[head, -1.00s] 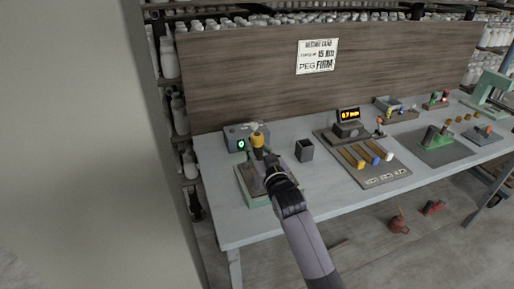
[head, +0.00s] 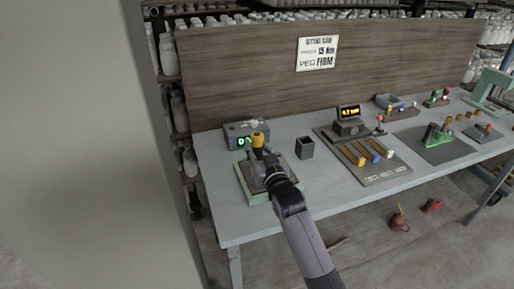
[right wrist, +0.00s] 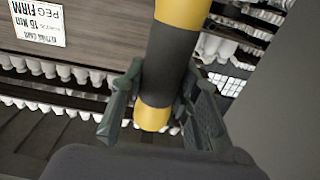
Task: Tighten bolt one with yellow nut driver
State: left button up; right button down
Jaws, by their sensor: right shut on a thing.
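The yellow nut driver (right wrist: 172,52) has yellow ends and a black band. It fills the middle of the right wrist view, between the fingers of my right gripper (right wrist: 160,100), which is shut on it. In the head view, my right gripper (head: 262,162) is over a green-edged fixture (head: 252,197) at the table's left end. The yellow top of the driver (head: 258,139) stands up there, looking near upright. Bolt one and the driver's lower tip are hidden behind the gripper, so I cannot tell whether they touch. My left gripper is not in view.
A grey box with a green display (head: 247,131) stands behind the fixture. A dark open cup (head: 304,149) is to its right. Further right are a board with coloured handles (head: 382,170) and a unit with an amber display (head: 348,122). A settings card (head: 317,53) hangs on the back panel.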

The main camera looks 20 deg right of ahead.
jog(key=shift+s+f, duration=0.1)
jog(key=shift+f, duration=0.65)
dwell(0.8)
dwell(1.9)
jog(key=shift+r, duration=0.1)
dwell(0.9)
